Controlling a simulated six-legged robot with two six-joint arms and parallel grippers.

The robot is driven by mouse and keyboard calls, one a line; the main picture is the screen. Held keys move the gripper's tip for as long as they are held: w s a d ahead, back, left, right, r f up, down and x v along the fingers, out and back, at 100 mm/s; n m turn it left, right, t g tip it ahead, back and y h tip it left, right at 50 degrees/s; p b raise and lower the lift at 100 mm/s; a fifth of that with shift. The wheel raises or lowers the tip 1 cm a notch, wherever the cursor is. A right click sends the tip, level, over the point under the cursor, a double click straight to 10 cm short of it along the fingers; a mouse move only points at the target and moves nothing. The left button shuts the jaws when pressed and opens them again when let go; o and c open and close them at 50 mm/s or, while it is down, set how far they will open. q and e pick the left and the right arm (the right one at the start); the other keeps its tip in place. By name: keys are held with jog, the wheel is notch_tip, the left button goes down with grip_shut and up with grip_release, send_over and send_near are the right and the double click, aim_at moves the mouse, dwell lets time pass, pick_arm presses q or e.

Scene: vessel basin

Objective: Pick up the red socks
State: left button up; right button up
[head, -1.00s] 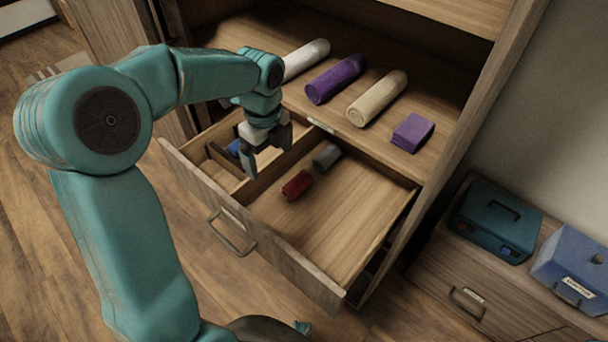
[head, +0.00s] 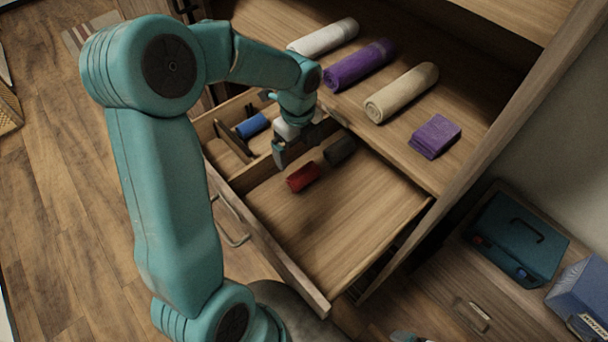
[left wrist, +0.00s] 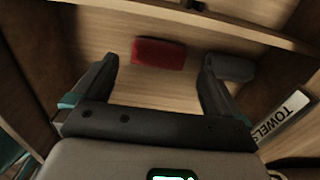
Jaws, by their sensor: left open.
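The red socks (head: 302,176) lie as a small roll in the open drawer, in its large right compartment near the divider. My left gripper (head: 294,150) is open and empty above the drawer, close behind the red roll and apart from it. In the left wrist view the red socks (left wrist: 158,54) show beyond and between the two open fingers (left wrist: 160,82). A dark grey roll (head: 339,151) lies near the red one; it also shows in the left wrist view (left wrist: 230,67), partly behind a finger. My right gripper is not in view.
A blue roll (head: 252,125) lies in the drawer's divided left part. Towel rolls in white (head: 323,37), purple (head: 358,65) and beige (head: 401,92) and a folded purple cloth (head: 435,136) sit on the shelf above. The drawer's right floor is clear.

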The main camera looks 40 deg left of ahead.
aim_at(301, 168)
pick_arm(q)
notch_tip(301, 168, down, 4)
jog(key=shift+s+f, duration=0.1)
jog(key=f, duration=0.1)
jog(key=f+b, duration=0.1)
jog(key=f, duration=0.1)
jog(key=shift+d+f, duration=0.3)
jog(key=shift+f, duration=0.45)
jog(key=shift+c, duration=0.3)
jog(key=c, duration=0.6)
jog(key=shift+r, duration=0.15)
